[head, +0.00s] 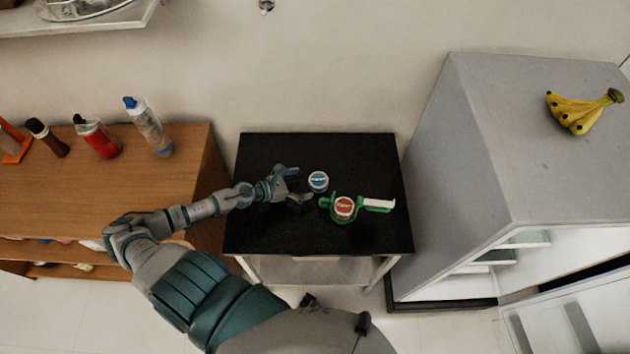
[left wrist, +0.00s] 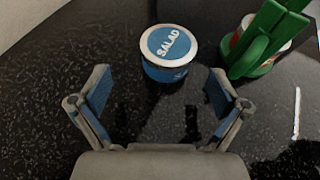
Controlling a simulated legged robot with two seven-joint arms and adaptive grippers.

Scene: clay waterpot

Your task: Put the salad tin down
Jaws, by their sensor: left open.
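The salad tin (head: 318,181) is a small round tin with a blue and white lid, standing upright on the black table (head: 280,235). In the left wrist view the salad tin (left wrist: 168,52) shows its "SALAD" lid. My left gripper (head: 296,184) is open and empty, just left of the tin. In the left wrist view the fingers of my left gripper (left wrist: 158,95) are spread wide, and the tin stands beyond the fingertips, apart from them. My right gripper is not in view.
A second tin (head: 344,206) with a reddish lid sits in a green holder (head: 328,203) close to the salad tin's right. A wooden shelf (head: 190,150) with bottles stands at left. A grey fridge (head: 490,150) with bananas (head: 580,110) on top stands at right. The table's left part is clear.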

